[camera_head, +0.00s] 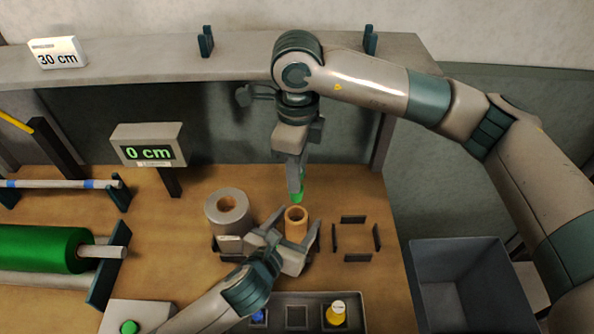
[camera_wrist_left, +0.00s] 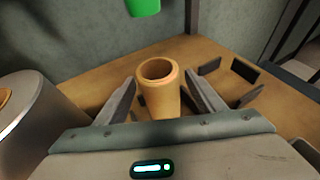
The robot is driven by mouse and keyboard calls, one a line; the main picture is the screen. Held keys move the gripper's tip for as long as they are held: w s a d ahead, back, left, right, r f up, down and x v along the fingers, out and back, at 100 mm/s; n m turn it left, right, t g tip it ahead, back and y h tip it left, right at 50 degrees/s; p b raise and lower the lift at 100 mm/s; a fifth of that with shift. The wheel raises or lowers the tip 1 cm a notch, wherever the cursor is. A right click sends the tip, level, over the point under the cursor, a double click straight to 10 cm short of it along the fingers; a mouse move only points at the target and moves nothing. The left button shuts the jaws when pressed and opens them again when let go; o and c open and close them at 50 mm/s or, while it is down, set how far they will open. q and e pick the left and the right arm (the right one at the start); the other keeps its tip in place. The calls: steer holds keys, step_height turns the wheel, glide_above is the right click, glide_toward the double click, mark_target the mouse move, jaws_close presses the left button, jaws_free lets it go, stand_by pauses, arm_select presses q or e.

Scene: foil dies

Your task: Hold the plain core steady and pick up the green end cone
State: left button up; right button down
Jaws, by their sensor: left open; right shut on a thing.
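The plain core (camera_head: 296,224) is a tan hollow tube standing upright on the wooden bench; it also shows in the left wrist view (camera_wrist_left: 160,95). My left gripper (camera_head: 294,229) is open, with one finger on each side of the core and a visible gap beside it. The green end cone (camera_head: 298,195) is in my right gripper (camera_head: 296,184), which is shut on it and holds it above and just behind the core. The cone's lower part also shows at the top of the left wrist view (camera_wrist_left: 145,6). Its upper part is hidden by the fingers.
A grey roll (camera_head: 240,215) stands left of the core. Dark corner guides (camera_head: 354,257) mark a square at right. A tray (camera_head: 365,312) in front holds a blue piece (camera_head: 259,317) and a yellow cone (camera_head: 335,317). A grey bin (camera_head: 480,250) is at far right.

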arm_select(q)
steer(key=v, duration=0.8)
steer(key=shift+s, duration=0.15)
steer(key=shift+r, duration=0.15)
arm_select(e)
steer(key=shift+r, duration=0.15)
